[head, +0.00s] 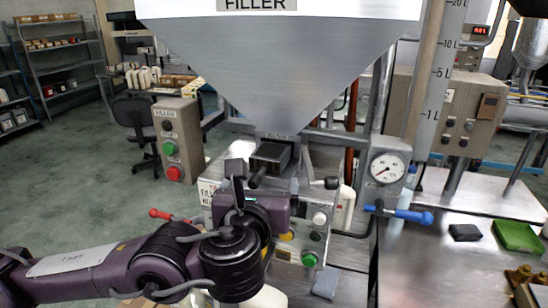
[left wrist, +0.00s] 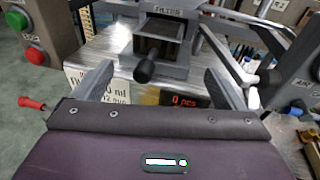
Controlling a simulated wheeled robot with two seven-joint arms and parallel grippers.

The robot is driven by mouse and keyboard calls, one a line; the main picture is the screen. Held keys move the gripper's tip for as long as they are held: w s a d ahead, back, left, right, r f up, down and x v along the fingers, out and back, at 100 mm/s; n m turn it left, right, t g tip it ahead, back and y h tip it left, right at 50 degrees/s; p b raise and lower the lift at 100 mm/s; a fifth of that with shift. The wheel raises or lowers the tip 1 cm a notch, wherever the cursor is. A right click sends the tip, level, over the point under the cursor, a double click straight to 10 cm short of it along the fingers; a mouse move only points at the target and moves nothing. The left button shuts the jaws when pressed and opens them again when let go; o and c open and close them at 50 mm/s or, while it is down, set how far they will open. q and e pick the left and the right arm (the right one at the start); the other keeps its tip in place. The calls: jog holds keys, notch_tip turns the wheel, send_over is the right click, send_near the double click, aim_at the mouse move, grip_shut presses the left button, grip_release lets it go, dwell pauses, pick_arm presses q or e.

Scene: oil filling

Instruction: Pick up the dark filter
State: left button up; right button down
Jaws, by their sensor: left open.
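A dark filter (head: 270,155) sits in a metal housing under the filler's hopper, with a black round handle sticking out toward me. In the left wrist view the same filter (left wrist: 157,47) shows below its label, with the black handle (left wrist: 145,70) in front. My left gripper (head: 245,182) is in front of the filler machine, just below and in front of the filter. In the left wrist view my left gripper (left wrist: 160,86) is open and empty, its two grey fingers either side of the handle, with no clear contact. My right gripper is not in view.
A red-handled valve (head: 170,215) is at left and a blue-handled valve (head: 400,214) at right. A button box (head: 180,140) stands left of the machine. A dark block (head: 465,232) and a green tray (head: 518,236) lie on the right bench.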

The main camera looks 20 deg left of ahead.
aim_at(265, 164)
pick_arm(q)
jog(key=x, duration=0.4)
jog(key=p+x, duration=0.1)
jog(key=x, duration=0.1)
jog(key=shift+w+a+r, duration=0.3)
jog(key=shift+w, duration=0.1)
jog(key=shift+w+f, duration=0.1)
jog(key=shift+w, duration=0.4)
jog(key=c, duration=1.1)
jog(key=shift+c, duration=0.5)
jog(key=shift+a, duration=0.1)
